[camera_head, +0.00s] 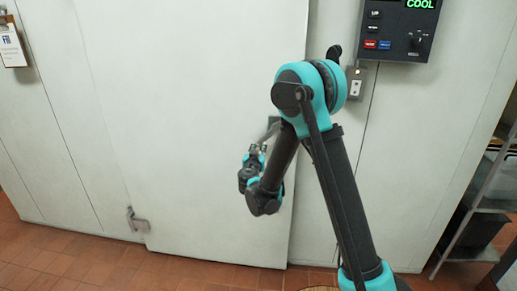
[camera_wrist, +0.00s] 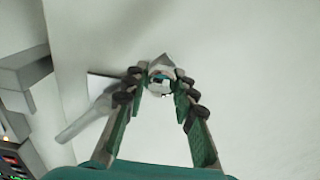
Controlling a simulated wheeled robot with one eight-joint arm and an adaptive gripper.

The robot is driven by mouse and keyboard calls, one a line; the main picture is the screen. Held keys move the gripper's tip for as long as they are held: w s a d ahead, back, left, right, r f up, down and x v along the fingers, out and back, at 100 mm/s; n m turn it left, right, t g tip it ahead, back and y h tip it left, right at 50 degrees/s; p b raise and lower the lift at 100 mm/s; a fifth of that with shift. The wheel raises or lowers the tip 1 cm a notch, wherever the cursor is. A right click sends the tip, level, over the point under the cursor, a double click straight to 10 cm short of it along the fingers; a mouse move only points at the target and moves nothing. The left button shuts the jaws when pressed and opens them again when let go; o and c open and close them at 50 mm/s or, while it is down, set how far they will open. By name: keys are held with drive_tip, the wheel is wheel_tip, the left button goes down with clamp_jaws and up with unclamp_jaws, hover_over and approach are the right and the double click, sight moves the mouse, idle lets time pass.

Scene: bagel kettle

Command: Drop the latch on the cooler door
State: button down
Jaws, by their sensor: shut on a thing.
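The cooler door (camera_head: 200,120) is a large off-white panel, lying flush with the wall as far as I can tell. A grey metal latch part (camera_head: 270,129) shows at its right side, partly hidden by my arm. My gripper (camera_head: 258,152) is at this spot, close to the door face. In the wrist view my gripper (camera_wrist: 160,82) has its fingertips shut on a small rounded metal piece of the latch (camera_wrist: 160,74) with a grey pointed top. A pale grey lever (camera_wrist: 85,122) slants down-left beside the left finger. How the latch sits in its catch is hidden.
A control box (camera_head: 405,30) reading COOL hangs at upper right, with a small switch box (camera_head: 355,84) below it. A metal bracket (camera_head: 137,221) sits at the door's lower left. A shelf rack (camera_head: 480,195) stands at right. The tiled floor (camera_head: 70,262) in front is clear.

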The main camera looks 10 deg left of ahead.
drive_tip(key=shift+a+r, duration=0.1)
drive_tip(key=shift+a+r+m, duration=0.65)
drive_tip(key=shift+r+m, duration=0.05)
drive_tip(key=shift+m, duration=0.4)
drive_tip(key=shift+a+r+m, duration=0.35)
drive_tip(key=shift+r+m, duration=0.75)
drive_tip(key=shift+m, duration=0.2)
drive_tip(key=shift+a+r+m, duration=0.35)
drive_tip(key=shift+r+m, duration=0.75)
drive_tip(key=shift+m, duration=0.2)
drive_tip(key=shift+a+r+m, duration=0.35)
drive_tip(key=shift+r+m, duration=0.75)
drive_tip(key=shift+m, duration=0.2)
drive_tip(key=c, duration=1.2)
unclamp_jaws()
drive_tip(key=shift+r, duration=0.1)
